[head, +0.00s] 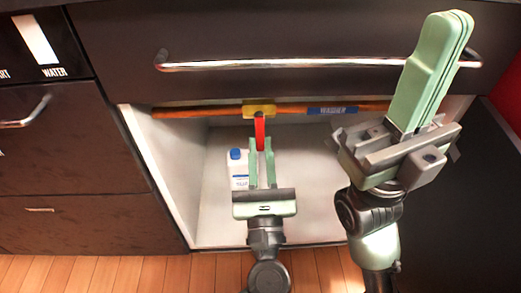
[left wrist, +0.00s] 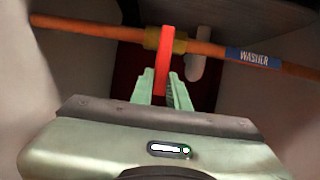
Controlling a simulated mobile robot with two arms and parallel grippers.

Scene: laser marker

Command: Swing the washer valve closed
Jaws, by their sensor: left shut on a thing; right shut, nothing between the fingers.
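The washer valve has a red lever handle (head: 260,133) on a yellow body (head: 259,110), set in a copper pipe (head: 200,112). A blue label (head: 332,110) on the pipe reads WASHER. The handle points away from the pipe, roughly at right angles to it. My left gripper (head: 262,155) is shut on the red handle near its free end; the left wrist view also shows the handle (left wrist: 164,60) between the fingers (left wrist: 163,88). My right gripper (head: 430,70) is shut and empty, raised at the right in front of the cabinet.
A white bottle with a blue cap (head: 238,170) stands in the open cabinet, just left of my left gripper. A drawer front with a metal bar handle (head: 300,64) is above. The cabinet's side wall (head: 160,165) bounds the left.

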